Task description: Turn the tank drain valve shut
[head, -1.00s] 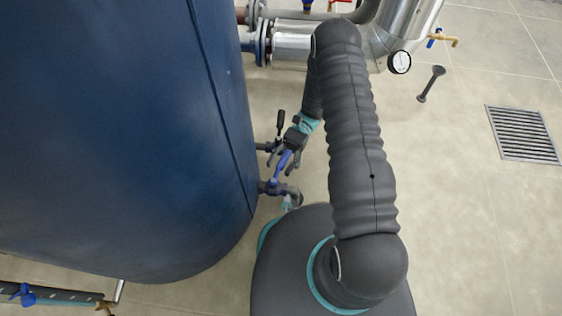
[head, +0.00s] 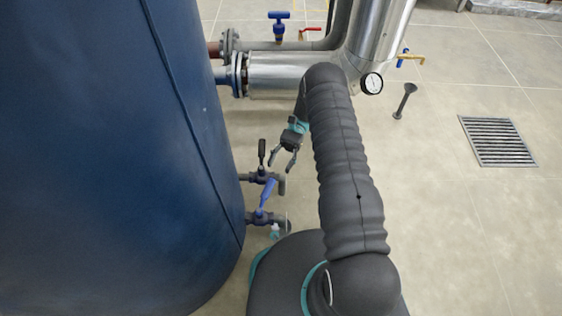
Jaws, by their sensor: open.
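Two small lever valves sit on stub pipes at the right side of the blue tank (head: 110,170). The nearer valve (head: 262,217) has a blue lever (head: 268,192) that points up and slightly right in the picture, at an angle to its pipe. The farther valve (head: 261,177) has a black lever (head: 262,152). No label shows which one is the drain. My gripper (head: 281,168) is open and empty, fingers pointing down, just right of the black lever and beyond the blue lever. It appears apart from both levers, though depth is hard to judge.
A silver pipe (head: 290,75) with a pressure gauge (head: 372,83) runs behind my arm. A blue-handled valve (head: 279,25) and a red lever (head: 312,30) are at the back. A floor grate (head: 498,141) lies at right. Floor right of my arm is mostly clear.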

